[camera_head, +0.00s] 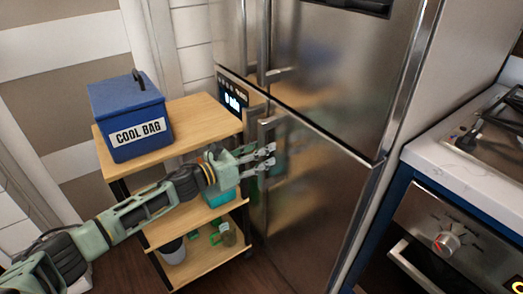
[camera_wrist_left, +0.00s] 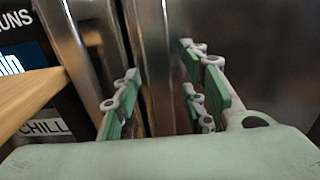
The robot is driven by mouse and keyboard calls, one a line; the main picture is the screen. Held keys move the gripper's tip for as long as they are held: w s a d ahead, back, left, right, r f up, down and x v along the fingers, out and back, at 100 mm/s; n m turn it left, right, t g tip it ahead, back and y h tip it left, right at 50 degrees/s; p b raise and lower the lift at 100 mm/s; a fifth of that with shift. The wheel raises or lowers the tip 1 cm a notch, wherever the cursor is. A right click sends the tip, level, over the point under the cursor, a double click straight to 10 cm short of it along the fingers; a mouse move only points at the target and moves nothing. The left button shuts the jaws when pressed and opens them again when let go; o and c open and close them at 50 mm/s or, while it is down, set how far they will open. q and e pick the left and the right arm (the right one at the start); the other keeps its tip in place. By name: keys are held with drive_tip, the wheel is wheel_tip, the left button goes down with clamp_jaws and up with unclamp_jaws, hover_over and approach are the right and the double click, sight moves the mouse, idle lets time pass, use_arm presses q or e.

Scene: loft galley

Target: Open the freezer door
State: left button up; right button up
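The steel fridge-freezer fills the middle of the head view, with a lower door (camera_head: 310,195) below a slanting seam and an upper door (camera_head: 325,75) above it. I take the lower door for the freezer door, though no label on it shows. An upright bar handle (camera_wrist_left: 152,60) runs down near the door's left edge. My left gripper (camera_head: 268,160) is open in front of the lower door, at the handle. In the left wrist view its fingers (camera_wrist_left: 162,92) stand apart with the bar between and beyond them; I cannot tell whether they touch it. My right gripper is out of view.
A wooden shelf cart (camera_head: 190,112) stands close at the left, with a blue cool bag (camera_head: 128,115) on top, and my left arm crosses in front of it. A counter (camera_head: 455,140) with a hob and an oven (camera_head: 440,230) are at the right. Bare floor shows below the doors.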

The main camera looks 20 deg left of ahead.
use_arm(q)
drive_tip(key=shift+w+d, duration=0.15)
clamp_jaws()
idle(0.4)
